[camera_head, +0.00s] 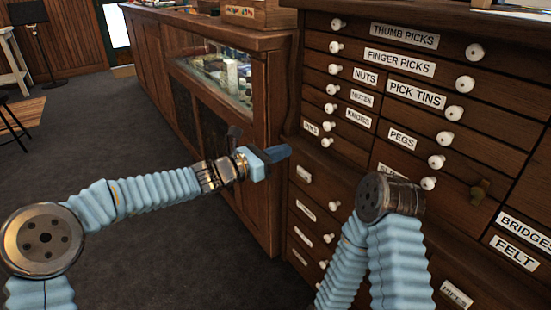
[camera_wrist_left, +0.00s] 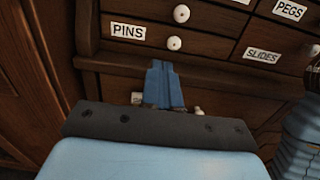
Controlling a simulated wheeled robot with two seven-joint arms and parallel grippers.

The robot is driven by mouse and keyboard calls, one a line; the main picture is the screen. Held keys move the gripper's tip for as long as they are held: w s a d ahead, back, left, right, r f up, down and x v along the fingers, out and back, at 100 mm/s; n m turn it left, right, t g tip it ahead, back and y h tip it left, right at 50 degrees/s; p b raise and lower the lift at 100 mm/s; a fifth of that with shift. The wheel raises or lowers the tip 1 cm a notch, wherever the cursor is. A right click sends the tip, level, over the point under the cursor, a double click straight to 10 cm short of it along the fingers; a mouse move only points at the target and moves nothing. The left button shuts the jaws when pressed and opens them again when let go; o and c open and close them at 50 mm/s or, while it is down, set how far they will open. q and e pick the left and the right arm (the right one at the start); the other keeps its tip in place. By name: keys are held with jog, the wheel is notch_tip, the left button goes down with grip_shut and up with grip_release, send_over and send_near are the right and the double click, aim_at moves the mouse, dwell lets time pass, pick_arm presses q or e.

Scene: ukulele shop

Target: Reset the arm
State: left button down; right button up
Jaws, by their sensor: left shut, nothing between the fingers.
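My left gripper (camera_head: 278,153) reaches in from the left in the head view, in front of the drawer cabinet (camera_head: 292,143). Its blue fingers are together with nothing between them. In the left wrist view the shut fingers (camera_wrist_left: 165,85) point at the cabinet, just below the drawer labelled PINS (camera_wrist_left: 128,31). I cannot tell whether they touch the wood. My right arm (camera_head: 390,230) is bent up from the bottom right of the head view, and its gripper does not show clearly. Part of a blue arm also shows at the right edge of the left wrist view.
The drawer cabinet has white knobs and labels such as THUMB PICKS (camera_head: 404,35) and FELT (camera_head: 514,252). A glass-fronted display counter (camera_head: 282,95) stands left of it. A music stand (camera_head: 42,40) is at the far left. The grey floor (camera_head: 120,130) is open on the left.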

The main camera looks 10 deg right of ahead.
pick_arm(q)
jog(key=s+a+f+m+g+y+p, duration=0.1)
jog(key=s+a+f+m+y, duration=0.3)
jog(key=f, duration=0.7)
jog(key=s+a+f+m+g+y, duration=0.2)
jog(key=s+a+f, duration=0.2)
jog(key=a+f, duration=0.45)
jog(key=s+a+f+m+g+y+p, duration=0.1)
jog(key=s+a+f+m+y, duration=0.3)
jog(key=f, duration=0.9)
jog(key=s+a+f+m+y, duration=0.1)
jog(key=s+a+f+m, duration=0.2)
jog(key=s, duration=0.3)
jog(key=s+a+f+m+g+y+p, duration=0.1)
jog(key=s+a+f+m, duration=0.2)
jog(key=s+a, duration=0.2)
jog(key=s+a+f+m+y, duration=0.1)
jog(key=s+a+f+m, duration=0.1)
jog(key=s+a+m, duration=0.2)
jog(key=s+a, duration=0.1)
jog(key=s, duration=0.2)
jog(key=shift+s+f, duration=0.3)
jog(key=shift+f, duration=0.1)
